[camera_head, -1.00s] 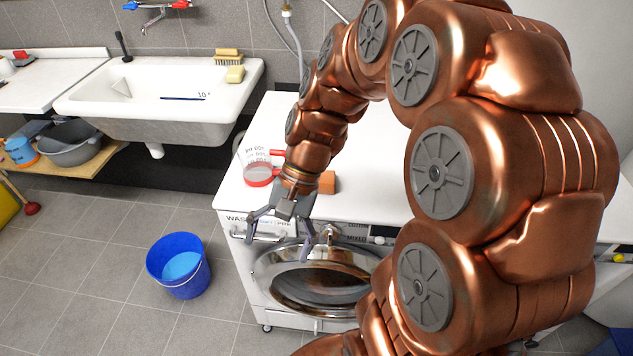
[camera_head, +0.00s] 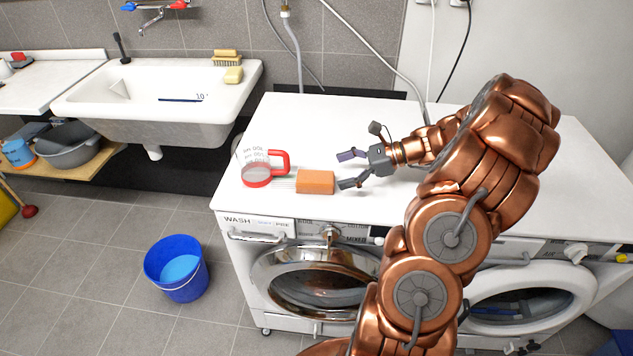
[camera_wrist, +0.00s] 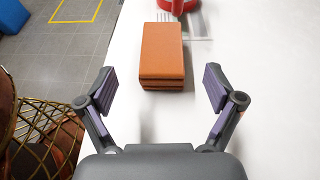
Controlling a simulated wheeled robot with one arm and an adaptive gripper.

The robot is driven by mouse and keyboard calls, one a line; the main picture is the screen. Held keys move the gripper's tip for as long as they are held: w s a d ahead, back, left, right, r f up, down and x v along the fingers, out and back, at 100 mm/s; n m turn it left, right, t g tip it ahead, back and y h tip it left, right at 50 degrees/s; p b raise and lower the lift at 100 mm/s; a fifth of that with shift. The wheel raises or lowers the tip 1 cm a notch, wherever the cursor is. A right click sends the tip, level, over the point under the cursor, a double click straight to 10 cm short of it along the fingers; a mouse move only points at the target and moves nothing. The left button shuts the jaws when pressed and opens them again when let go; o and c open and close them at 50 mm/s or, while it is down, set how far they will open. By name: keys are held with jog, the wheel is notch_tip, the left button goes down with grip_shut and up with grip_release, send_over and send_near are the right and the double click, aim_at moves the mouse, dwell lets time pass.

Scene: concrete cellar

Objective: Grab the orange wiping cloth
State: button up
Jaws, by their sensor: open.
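The orange wiping cloth (camera_head: 315,182), a folded block, lies on the white washing machine top near its front edge. It also shows in the wrist view (camera_wrist: 162,50), ahead of my fingers and roughly between their lines. My gripper (camera_head: 347,170) is open and empty, just to the right of the cloth and low over the white top, pointing left towards it. In the wrist view both fingers (camera_wrist: 160,90) are spread wide, with a small gap between their tips and the cloth's near edge. They do not touch it.
A measuring jug with red base and handle (camera_head: 258,172) stands just left of the cloth. The white machine top (camera_head: 320,125) is clear behind it. A blue bucket (camera_head: 177,268) stands on the floor at left. A sink (camera_head: 160,90) is at back left.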

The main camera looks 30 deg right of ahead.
aim_at(328, 177)
jog(key=shift+d+f, duration=0.2)
jog(key=shift+d, duration=0.3)
jog(key=shift+w+f+m+t, duration=0.1)
jog(key=shift+m+t, duration=0.2)
jog(key=shift+s+p+x, duration=0.15)
jog(key=shift+p+x, duration=0.35)
jog(key=shift+x, duration=1.35)
jog(key=shift+s+p+x, duration=0.15)
jog(key=shift+p+x, duration=0.3)
jog(key=shift+x, duration=1.45)
jog(key=shift+a+f, duration=0.1)
jog(key=shift+a, duration=0.05)
jog(key=shift+c, duration=0.4)
jog(key=c, duration=1.1)
jog(key=shift+o, duration=0.2)
